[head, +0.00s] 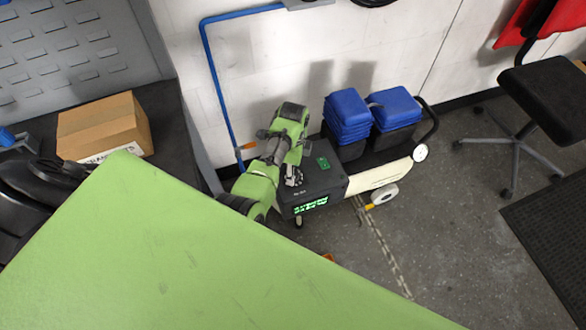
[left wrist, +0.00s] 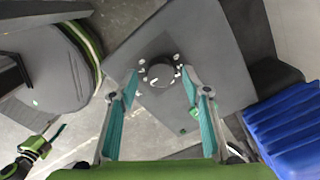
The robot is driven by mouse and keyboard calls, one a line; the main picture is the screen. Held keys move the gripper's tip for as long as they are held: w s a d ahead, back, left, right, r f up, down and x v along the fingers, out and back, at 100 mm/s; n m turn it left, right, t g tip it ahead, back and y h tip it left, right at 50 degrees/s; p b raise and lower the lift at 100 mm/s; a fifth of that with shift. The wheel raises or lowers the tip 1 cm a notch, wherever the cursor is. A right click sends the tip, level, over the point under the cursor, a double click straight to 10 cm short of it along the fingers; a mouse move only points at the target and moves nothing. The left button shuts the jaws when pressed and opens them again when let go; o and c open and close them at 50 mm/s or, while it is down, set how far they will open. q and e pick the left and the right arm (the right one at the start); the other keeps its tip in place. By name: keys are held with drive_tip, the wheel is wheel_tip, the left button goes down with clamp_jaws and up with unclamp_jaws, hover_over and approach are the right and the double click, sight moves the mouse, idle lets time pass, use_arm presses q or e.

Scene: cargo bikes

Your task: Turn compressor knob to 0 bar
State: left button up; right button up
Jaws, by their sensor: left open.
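The compressor (head: 325,183) is a dark grey box with a green lit display (head: 311,206) on its front. Its round black knob (left wrist: 160,74) shows in the left wrist view, on the top panel with small white marks around it. I cannot read its setting. My left gripper (left wrist: 160,78) is open, its two teal-padded fingers on either side of the knob with gaps showing. In the head view, the left gripper (head: 292,178) is over the compressor's top and hides the knob. A green and black part at the left wrist view's lower left looks like my right gripper (left wrist: 48,138), too small to judge.
A cardboard box (head: 103,127) sits on the bench at left.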

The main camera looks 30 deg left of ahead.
use_arm(q)
drive_tip(key=shift+f, duration=0.9)
drive_tip(key=shift+c, duration=0.4)
drive_tip(key=c, duration=1)
drive_tip(key=shift+r, duration=0.1)
